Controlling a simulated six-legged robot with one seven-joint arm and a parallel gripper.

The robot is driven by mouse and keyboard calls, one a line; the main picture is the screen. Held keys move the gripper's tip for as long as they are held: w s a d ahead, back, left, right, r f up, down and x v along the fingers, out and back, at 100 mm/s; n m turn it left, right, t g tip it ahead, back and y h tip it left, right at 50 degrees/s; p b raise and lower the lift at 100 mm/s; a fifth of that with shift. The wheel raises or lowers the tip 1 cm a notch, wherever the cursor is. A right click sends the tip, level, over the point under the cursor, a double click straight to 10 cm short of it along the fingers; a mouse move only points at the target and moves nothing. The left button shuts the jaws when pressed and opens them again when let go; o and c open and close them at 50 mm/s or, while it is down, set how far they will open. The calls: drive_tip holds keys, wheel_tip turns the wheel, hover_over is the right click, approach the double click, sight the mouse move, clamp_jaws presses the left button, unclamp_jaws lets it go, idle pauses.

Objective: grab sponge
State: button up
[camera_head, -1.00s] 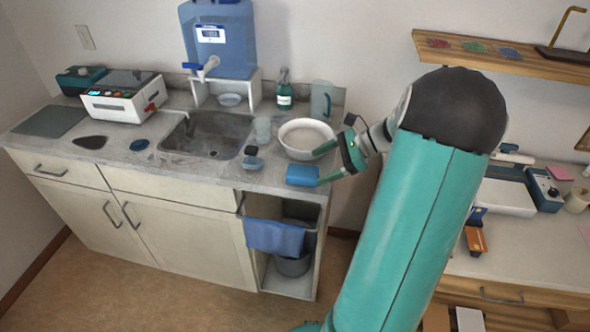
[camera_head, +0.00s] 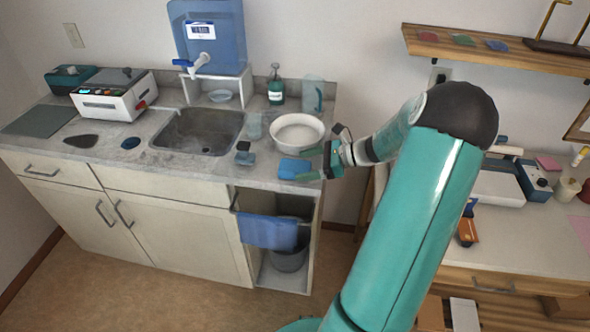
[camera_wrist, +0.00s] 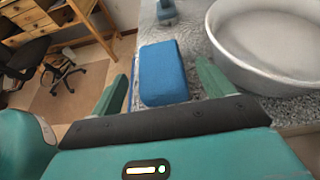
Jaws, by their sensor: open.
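The blue sponge (camera_head: 297,168) lies at the right front corner of the grey counter. In the wrist view the sponge (camera_wrist: 163,74) sits ahead of my gripper, between the lines of its two fingers. My gripper (camera_head: 312,164) is open and close to the sponge at the counter's right end. In the wrist view the green fingers of my gripper (camera_wrist: 162,88) stand apart, with the sponge between and slightly beyond them. I cannot tell whether either finger touches it.
A white bowl (camera_head: 297,132) stands just behind the sponge, near my gripper. A small dark-topped item (camera_head: 244,154) is to its left, and the sink (camera_head: 198,131) lies farther left. A blue towel (camera_head: 268,230) hangs below the counter edge.

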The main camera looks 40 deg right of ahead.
sight(301, 166)
drive_tip(key=x, duration=0.4)
drive_tip(key=shift+f, duration=0.15)
drive_tip(key=c, duration=1)
drive_tip(key=shift+d, duration=0.1)
drive_tip(key=shift+c, duration=0.2)
